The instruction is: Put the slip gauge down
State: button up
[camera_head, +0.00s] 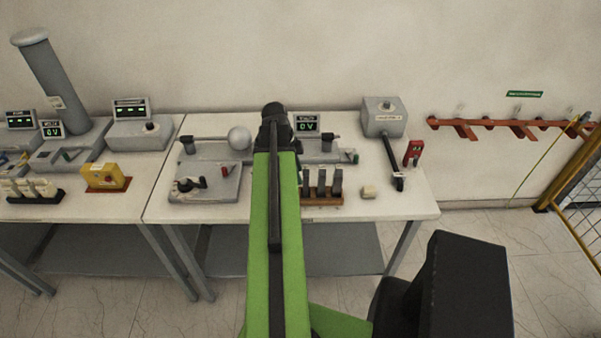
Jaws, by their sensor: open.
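Several grey upright blocks, which look like slip gauges (322,181), stand in a brown rack (322,200) on the right-hand bench, just right of my green arm. The arm covers the rack's left end. I cannot tell which block is the task's slip gauge. My arm reaches forward over the bench and ends in a dark joint. My gripper's fingers do not show; they are hidden by the arm or out of sight.
A grey box with a black lever (392,164) and a red padlock-like item (413,153) stand farther right. A sphere gap (239,138) and a switch plate (205,183) are left of my arm.

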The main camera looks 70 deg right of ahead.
jog(key=p+v, duration=0.4)
jog(key=v, duration=0.2)
jog(key=shift+r, duration=0.1)
jog(key=w+a+n+t, duration=0.2)
jog(key=w+a+n, duration=1.3)
jog(key=w+a, duration=0.9)
jog(key=w+a+n, duration=0.4)
jog(key=a+n, duration=0.4)
jog(key=a, duration=0.8)
jog(key=w+a+n+y, duration=0.1)
jog(key=w+a+n, duration=0.3)
jog(key=a, duration=1.2)
jog(key=n, duration=0.4)
jog(key=shift+w+a+f+n+t, duration=0.2)
jog(key=shift+a+f+n+t, duration=0.15)
jog(key=shift+f+n+t, duration=0.05)
